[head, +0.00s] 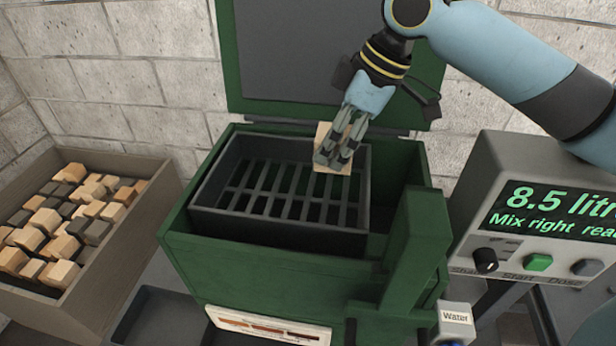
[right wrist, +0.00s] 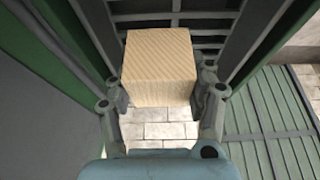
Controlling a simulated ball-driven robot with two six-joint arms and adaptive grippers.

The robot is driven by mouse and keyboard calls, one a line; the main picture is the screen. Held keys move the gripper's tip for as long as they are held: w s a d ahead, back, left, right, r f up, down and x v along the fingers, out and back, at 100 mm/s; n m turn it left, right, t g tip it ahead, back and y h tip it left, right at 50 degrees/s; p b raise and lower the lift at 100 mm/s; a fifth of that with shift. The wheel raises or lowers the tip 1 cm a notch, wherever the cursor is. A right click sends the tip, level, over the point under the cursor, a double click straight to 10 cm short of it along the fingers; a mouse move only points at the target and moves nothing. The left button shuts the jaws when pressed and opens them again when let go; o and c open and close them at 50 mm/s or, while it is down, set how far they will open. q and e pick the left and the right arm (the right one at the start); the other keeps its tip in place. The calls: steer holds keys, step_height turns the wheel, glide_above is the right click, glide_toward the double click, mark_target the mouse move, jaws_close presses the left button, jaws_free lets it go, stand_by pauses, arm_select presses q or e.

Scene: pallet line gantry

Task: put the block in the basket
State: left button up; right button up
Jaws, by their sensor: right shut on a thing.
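A pale wooden block (head: 323,131) is between the fingers of my right gripper (head: 335,160). In the right wrist view the block (right wrist: 160,68) shows its grained face, with a finger on each side, and the gripper is shut on it. The dark grey basket (head: 203,197) with a slatted bottom sits inside the green machine. The gripper and block are over the back right part of the basket in the head view; their exact height above the slats is hard to tell. My left gripper is not in view.
A wooden bin (head: 110,243) of light and dark blocks stands at the left. The green machine (head: 270,275) has a raised lid (head: 300,50) behind the gripper. A control box (head: 530,200) with a green display stands at the right. A Water button (head: 455,318) is at the front.

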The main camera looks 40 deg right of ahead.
steer(key=a, duration=0.1)
steer(key=w+a+f, duration=0.1)
steer(key=a, duration=0.1)
steer(key=a+f, duration=0.1)
steer(key=shift+w+a+f, duration=0.2)
steer(key=shift+w+f, duration=0.05)
steer(key=shift+f, duration=2.1)
steer(key=o, duration=1.2)
steer(key=v, duration=1.1)
steer(key=shift+d, duration=0.15)
steer(key=shift+s+r, duration=0.15)
steer(key=shift+r, duration=0.35)
